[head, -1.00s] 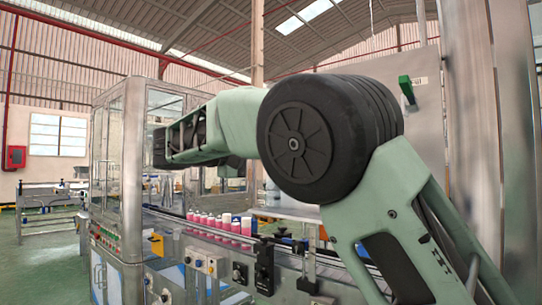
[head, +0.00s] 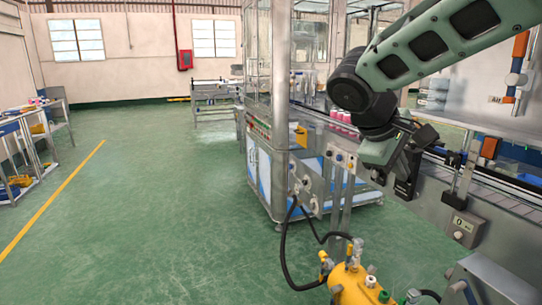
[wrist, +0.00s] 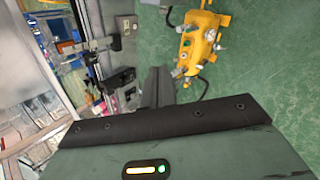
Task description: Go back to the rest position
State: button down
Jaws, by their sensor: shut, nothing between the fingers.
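My gripper (head: 406,183) hangs at the end of my bent arm in the head view, pointing down in front of the conveyor machine's side. In the wrist view its dark fingers (wrist: 158,86) are together, with nothing between them. Pink cans (head: 343,117) stand on the conveyor behind my arm, partly hidden by it.
A yellow compressor (head: 355,287) with black hoses stands on the floor below; it also shows in the wrist view (wrist: 203,38). A glazed machine cabinet (head: 262,110) stands left of my arm. Shelves (head: 30,135) are at far left. Green floor between is clear.

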jog(key=s+a+f+g+y, duration=0.1)
jog(key=s+a+f+y, duration=0.1)
jog(key=s, duration=0.6)
jog(key=s+a+f+g+y+p, duration=0.1)
jog(key=s+a+f+y, duration=0.2)
jog(key=s, duration=0.6)
jog(key=s+a+f+y, duration=0.2)
jog(key=s+a+f, duration=0.3)
jog(key=s+f, duration=0.2)
jog(key=shift+s+a+g+y+p, duration=0.3)
jog(key=shift+s+a+g+p, duration=0.1)
jog(key=shift+s, duration=0.85)
